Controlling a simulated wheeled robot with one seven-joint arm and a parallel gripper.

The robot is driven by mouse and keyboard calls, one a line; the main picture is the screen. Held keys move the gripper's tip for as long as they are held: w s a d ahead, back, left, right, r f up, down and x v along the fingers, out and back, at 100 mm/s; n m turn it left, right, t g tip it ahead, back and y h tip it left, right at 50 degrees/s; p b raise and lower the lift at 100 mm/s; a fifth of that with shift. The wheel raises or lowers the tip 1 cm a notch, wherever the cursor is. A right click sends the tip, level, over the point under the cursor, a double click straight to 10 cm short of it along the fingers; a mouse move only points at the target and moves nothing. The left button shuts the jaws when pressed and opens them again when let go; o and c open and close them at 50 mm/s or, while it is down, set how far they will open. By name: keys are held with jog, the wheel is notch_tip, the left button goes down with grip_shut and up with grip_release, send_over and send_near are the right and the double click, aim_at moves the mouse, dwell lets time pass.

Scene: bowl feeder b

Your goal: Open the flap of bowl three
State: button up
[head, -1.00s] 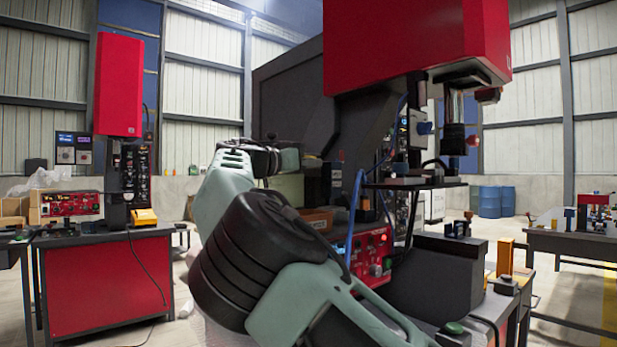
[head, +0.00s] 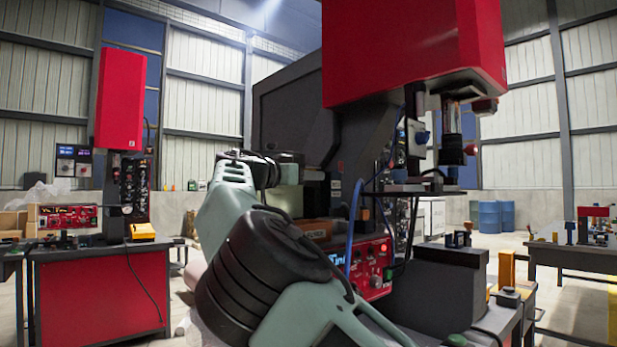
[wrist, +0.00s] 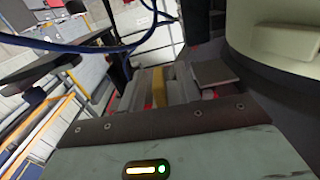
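I cannot make out bowl three or its flap in either view. In the head view my arm reaches up in front of the large red and dark machine (head: 415,50); its far end is hidden. In the wrist view the pale green housing of my gripper (wrist: 180,155), with a dark edge and a lit indicator, fills the bottom. No fingertips can be told apart, so I cannot see whether it is open or holds anything. Beyond the edge are grey blocks and a yellow upright piece (wrist: 159,88).
A red control panel (head: 372,268) and a dark block (head: 438,285) sit on the bench beside my arm. A blue cable (head: 354,230) hangs close to it; blue cable also crosses the wrist view. A red-fronted bench (head: 100,295) stands left, another table (head: 575,260) right.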

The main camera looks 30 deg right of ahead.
jog(key=s+a+p, duration=0.1)
jog(key=s+a, duration=0.2)
jog(key=a, duration=1.4)
jog(key=shift+s, duration=0.15)
jog(key=shift+a, duration=0.15)
